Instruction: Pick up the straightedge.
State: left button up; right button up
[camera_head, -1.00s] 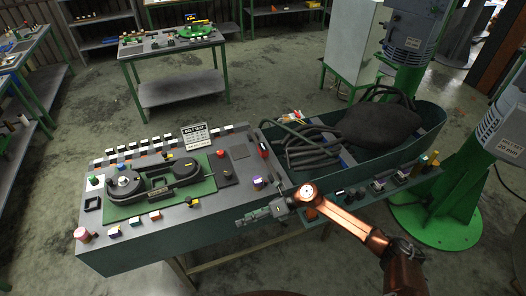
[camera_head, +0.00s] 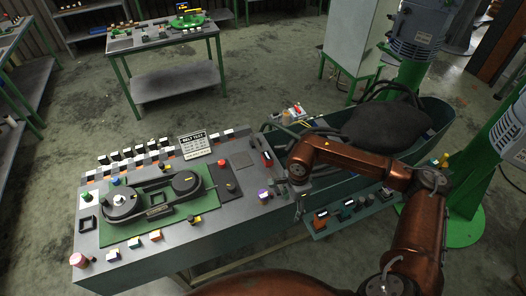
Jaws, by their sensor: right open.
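I cannot surely make out the straightedge; a thin dark strip with a red part (camera_head: 267,159) lies near the right end of the grey workbench top (camera_head: 237,214), but it is too small to name. My right gripper (camera_head: 299,211) hangs at the bench's right end, pointing down, beside the purple-and-white cylinder (camera_head: 263,194). It looks small and dark against the bench, and is open with nothing visible in it. My right forearm covers part of the green trough beside the bench. My left gripper is not in view.
A belt device (camera_head: 152,198) on a green plate fills the bench's left part, with small blocks around it. A sign (camera_head: 195,145) stands behind it. The green trough (camera_head: 437,133) holds a large dark sack (camera_head: 385,126). A small shelf (camera_head: 352,213) with several items lies below my forearm.

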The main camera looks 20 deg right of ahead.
aim_at(267, 159)
jog(key=i, duration=1)
